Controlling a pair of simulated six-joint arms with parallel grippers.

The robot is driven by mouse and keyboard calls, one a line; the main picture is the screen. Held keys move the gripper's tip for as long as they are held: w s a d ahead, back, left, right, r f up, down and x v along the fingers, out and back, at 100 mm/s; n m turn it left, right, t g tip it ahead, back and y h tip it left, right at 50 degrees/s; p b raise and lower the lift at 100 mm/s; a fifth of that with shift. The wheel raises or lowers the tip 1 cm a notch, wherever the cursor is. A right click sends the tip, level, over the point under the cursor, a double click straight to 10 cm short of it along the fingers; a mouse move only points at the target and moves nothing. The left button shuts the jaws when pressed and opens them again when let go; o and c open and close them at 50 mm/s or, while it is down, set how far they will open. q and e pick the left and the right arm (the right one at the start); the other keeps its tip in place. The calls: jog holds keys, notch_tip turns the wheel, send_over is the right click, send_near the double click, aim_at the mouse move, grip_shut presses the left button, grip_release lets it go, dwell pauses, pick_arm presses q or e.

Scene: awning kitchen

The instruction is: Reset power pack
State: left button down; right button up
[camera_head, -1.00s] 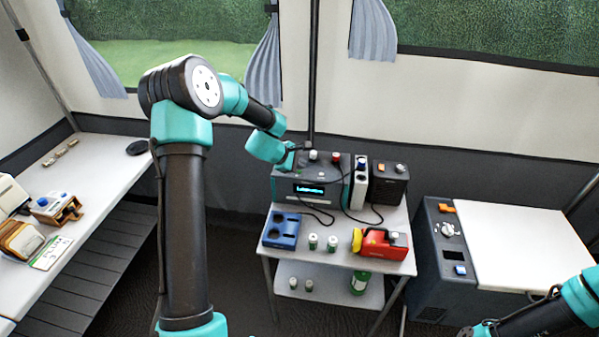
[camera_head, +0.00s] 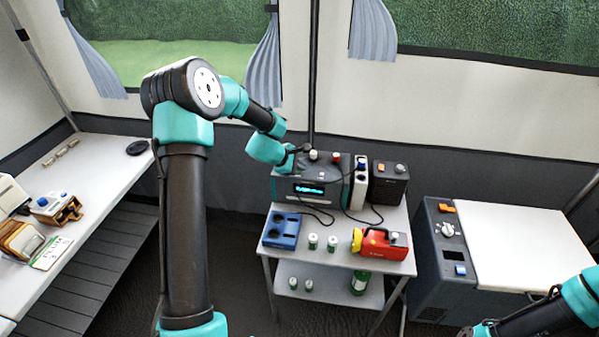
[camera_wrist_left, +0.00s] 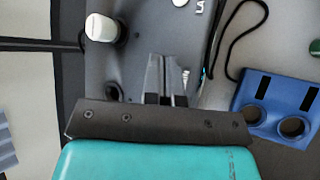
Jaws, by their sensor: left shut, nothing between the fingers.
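A grey instrument (camera_head: 309,189) with a lit cyan display stands at the back left of the small table. White and red knobs sit on its top. A dark box (camera_head: 389,183) with an orange switch and a pale knob stands at the back right. I cannot tell for certain which unit is the power pack. My left gripper (camera_head: 303,149) is over the instrument's back left top. In the left wrist view its fingers (camera_wrist_left: 165,78) are shut and empty above the grey top, right of a white knob (camera_wrist_left: 101,27). Contact cannot be told. My right gripper is out of view.
A white unit (camera_head: 360,184) stands between the two boxes. In front are a blue holder (camera_head: 282,231), small bottles (camera_head: 313,241) and a red-yellow device (camera_head: 382,244). Black cables loop over the tabletop. A dark cabinet (camera_head: 444,262) stands at right.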

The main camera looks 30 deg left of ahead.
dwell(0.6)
pick_arm(q)
jog(key=shift+r, duration=0.65)
jog(key=shift+r, duration=2.5)
jog(key=shift+f, duration=0.1)
